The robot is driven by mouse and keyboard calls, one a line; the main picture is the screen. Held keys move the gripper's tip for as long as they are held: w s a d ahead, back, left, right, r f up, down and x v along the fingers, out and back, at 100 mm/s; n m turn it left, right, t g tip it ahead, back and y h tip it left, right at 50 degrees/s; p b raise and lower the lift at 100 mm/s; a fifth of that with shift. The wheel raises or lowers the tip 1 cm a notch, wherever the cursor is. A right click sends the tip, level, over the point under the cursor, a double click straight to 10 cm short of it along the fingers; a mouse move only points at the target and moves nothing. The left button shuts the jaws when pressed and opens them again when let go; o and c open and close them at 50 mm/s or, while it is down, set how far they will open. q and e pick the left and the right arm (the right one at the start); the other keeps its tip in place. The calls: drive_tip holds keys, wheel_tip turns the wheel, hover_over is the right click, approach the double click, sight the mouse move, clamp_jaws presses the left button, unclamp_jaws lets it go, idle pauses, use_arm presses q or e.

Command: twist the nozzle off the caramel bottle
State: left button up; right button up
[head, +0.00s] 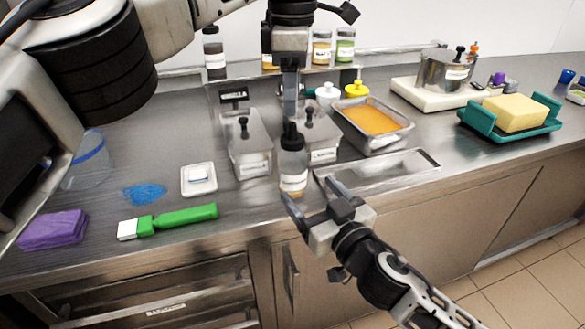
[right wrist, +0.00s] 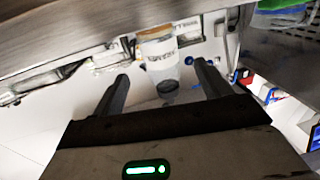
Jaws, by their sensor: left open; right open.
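A clear squeeze bottle (head: 292,165) with a white label and black nozzle (head: 291,135) stands upright near the counter's front edge. I take it for the caramel bottle; its label is too small to read, but a little amber shows at its bottom. My left gripper (head: 290,100) points down just above the nozzle, open. My right gripper (head: 308,192) is open in front of the bottle, low by the counter edge. In the right wrist view the bottle (right wrist: 161,55) appears beyond and between the open fingers (right wrist: 160,85), apart from them.
Lidded steel pans (head: 250,150) stand behind and left of the bottle, with a pan of orange filling (head: 372,118) to the right. A white dish (head: 198,179), green brush (head: 170,220) and purple sponge (head: 53,229) lie left. A shallow steel tray (head: 415,160) is close on the right.

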sight(292, 170)
drive_tip(key=x, duration=0.8)
drive_tip(key=shift+w+a, duration=0.1)
drive_tip(key=shift+w, duration=0.15)
clamp_jaws()
use_arm(q)
drive_tip(key=m, duration=0.8)
drive_tip(key=shift+m, duration=0.4)
drive_tip(key=m, duration=0.4)
drive_tip(key=shift+m, duration=0.3)
drive_tip(key=m, duration=0.4)
drive_tip(key=shift+f, duration=0.1)
drive_tip(key=shift+m, duration=0.3)
drive_tip(key=shift+f, duration=3.95)
